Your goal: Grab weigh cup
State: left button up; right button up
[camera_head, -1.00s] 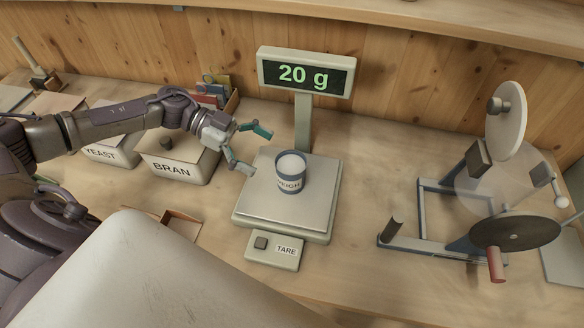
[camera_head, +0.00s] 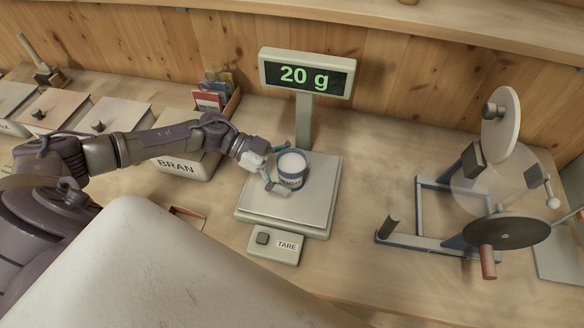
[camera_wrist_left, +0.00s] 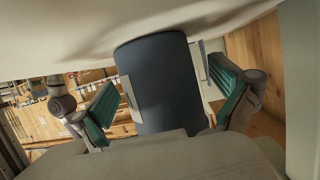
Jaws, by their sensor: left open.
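The weigh cup (camera_head: 292,172) is a dark blue cup with a pale band and white contents. It stands upright on the plate of the scale (camera_head: 318,208), whose display (camera_head: 306,74) reads 20 g. My left gripper (camera_head: 277,167) is at the cup's left side with its fingers around it. In the left wrist view the cup (camera_wrist_left: 162,85) stands between the two green finger pads, with a visible gap on each side. The gripper is open. My right gripper is not in view.
A TARE button box (camera_head: 273,243) sits in front of the scale. A BRAN bin (camera_head: 186,160) and other lidded bins stand to the left. A card box (camera_head: 217,98) is behind. A cranked device with discs (camera_head: 490,190) stands at the right, with clear table between it and the scale.

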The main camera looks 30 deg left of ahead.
pick_arm(q)
jog(key=c, duration=1.4)
